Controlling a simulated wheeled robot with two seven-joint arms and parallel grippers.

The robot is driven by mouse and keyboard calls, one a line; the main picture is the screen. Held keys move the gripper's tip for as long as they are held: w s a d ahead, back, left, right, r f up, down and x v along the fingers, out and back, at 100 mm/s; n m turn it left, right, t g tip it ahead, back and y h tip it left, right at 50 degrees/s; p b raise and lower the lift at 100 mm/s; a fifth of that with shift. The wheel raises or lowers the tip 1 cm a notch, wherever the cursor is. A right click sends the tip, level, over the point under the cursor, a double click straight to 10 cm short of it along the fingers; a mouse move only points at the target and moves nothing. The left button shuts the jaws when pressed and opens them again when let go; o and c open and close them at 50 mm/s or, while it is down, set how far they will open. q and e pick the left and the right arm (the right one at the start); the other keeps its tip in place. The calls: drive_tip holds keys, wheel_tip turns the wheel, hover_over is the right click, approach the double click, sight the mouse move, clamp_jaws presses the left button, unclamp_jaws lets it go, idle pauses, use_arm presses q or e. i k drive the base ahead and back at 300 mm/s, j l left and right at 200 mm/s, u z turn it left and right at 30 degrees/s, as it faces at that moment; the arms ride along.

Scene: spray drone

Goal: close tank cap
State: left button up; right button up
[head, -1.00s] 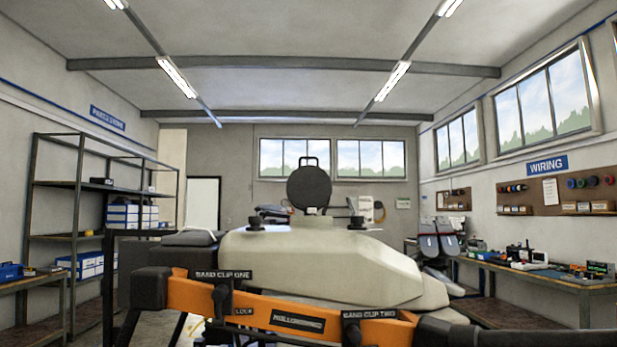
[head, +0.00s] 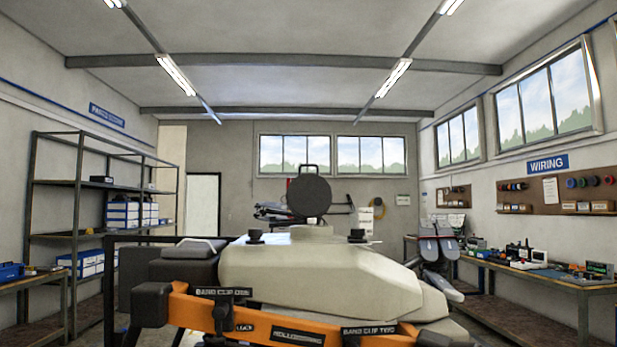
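The tank cap (head: 309,195) is a round dark disc with a small handle on its top edge. It stands upright, open, above the tank (head: 318,270). The tank is a large cream-white body with two black knobs on top, one either side of the cap. The tank's opening is not visible from this low angle. Neither of my grippers is in view.
An orange bar (head: 270,325) with black clips crosses in front of the tank. A metal shelf (head: 85,210) with boxes stands at the left. A workbench (head: 545,278) with tools runs along the right wall.

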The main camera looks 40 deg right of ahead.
sight(308, 195)
drive_tip(key=k+l, duration=0.25)
drive_tip(key=l, duration=0.25)
drive_tip(key=k+l+u, duration=0.1)
drive_tip(key=k+l, duration=0.2)
drive_tip(key=l, duration=0.2)
drive_tip(key=k+l, duration=0.3)
drive_tip(key=l, duration=0.2)
drive_tip(key=k+l+u, duration=0.15)
drive_tip(key=l, duration=0.35)
drive_tip(key=k+l, duration=0.45)
drive_tip(key=l+u, duration=0.1)
drive_tip(key=l, duration=0.35)
drive_tip(key=k+l+u, duration=0.1)
drive_tip(key=l, duration=0.4)
drive_tip(key=k+l, duration=0.15)
drive_tip(key=l, duration=0.3)
drive_tip(key=i+l+u, duration=0.1)
drive_tip(key=l, duration=0.3)
drive_tip(key=i+l, duration=0.1)
drive_tip(key=l, duration=0.25)
drive_tip(key=i+l+u, duration=0.15)
drive_tip(key=l, duration=0.65)
drive_tip(key=i+l+u, duration=0.15)
drive_tip(key=i+l, duration=0.6)
